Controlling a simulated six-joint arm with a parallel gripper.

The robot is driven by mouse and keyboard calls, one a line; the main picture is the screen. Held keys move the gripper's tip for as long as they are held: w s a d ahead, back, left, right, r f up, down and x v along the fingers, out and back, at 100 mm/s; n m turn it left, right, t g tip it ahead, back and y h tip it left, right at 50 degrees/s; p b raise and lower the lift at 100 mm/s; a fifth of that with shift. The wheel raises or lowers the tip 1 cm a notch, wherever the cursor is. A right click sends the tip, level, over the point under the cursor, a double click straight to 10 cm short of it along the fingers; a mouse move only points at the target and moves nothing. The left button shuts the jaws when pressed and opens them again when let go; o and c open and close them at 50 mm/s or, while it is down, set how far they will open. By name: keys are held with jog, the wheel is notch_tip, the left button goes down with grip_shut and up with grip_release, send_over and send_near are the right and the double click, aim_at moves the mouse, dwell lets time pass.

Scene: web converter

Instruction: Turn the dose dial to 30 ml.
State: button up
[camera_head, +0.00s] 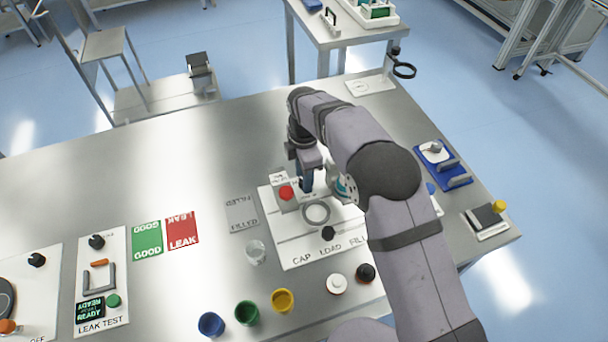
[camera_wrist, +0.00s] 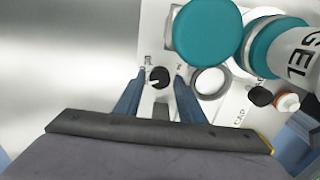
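The dose dial (camera_wrist: 159,76) is a small black round knob with a white mark, on a white panel in the wrist view. The mark seems to lie toward the picture's left; the small print around the dial is too small to read. My gripper (camera_wrist: 160,82) is open, with one blue finger on each side of the dial. A gap shows between the dial and both fingers; their height over it cannot be told. In the head view my gripper (camera_head: 307,188) points down over the white filling station (camera_head: 290,252), and my arm hides the dial there.
A teal-capped GEL container (camera_wrist: 300,52) and a teal disc (camera_wrist: 207,30) stand close to the fingers. A clear cup (camera_head: 255,252) and coloured cups stand nearby.

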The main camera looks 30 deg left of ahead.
jog(key=c, duration=0.7)
jog(key=shift+m, duration=0.4)
jog(key=m+p, duration=0.1)
jog(key=m, duration=0.3)
jog(key=shift+m, duration=0.3)
jog(key=m, duration=0.6)
jog(key=shift+w+p, duration=0.1)
jog(key=shift+p, duration=0.2)
jog(key=o, duration=1.1)
jog(key=shift+c, duration=0.2)
